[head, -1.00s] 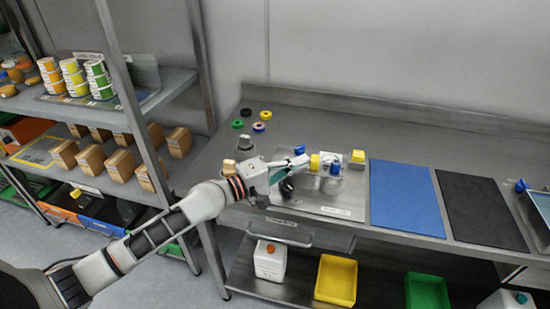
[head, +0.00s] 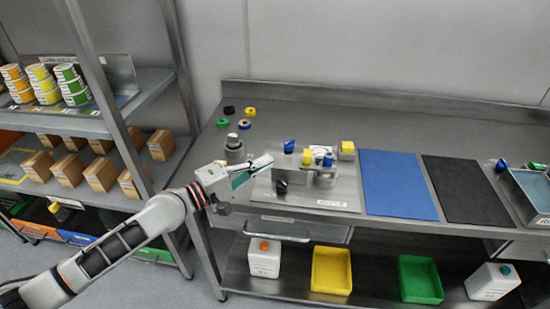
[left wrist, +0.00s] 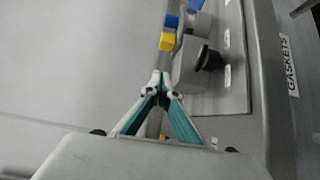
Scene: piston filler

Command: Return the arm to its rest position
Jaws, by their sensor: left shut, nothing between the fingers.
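My left arm comes in from the lower left in the head view. My left gripper (head: 258,170) is at the left end of the piston filler (head: 292,167), above the bench near the base plate. It holds nothing. In the left wrist view its fingertips (left wrist: 160,80) meet in front of the camera, and the filler body (left wrist: 188,65) with its black knob (left wrist: 209,59) lies beyond them to the right. The filler has blue and yellow parts on top and stands on a steel plate (head: 335,203). My right gripper does not show.
A blue mat (head: 397,185) and a black mat (head: 468,190) lie right of the filler. A metal cylinder (head: 234,150) and several coloured rings stand behind my gripper. A shelf rack with boxes (head: 100,173) is at the left. Bins and white jugs sit under the bench.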

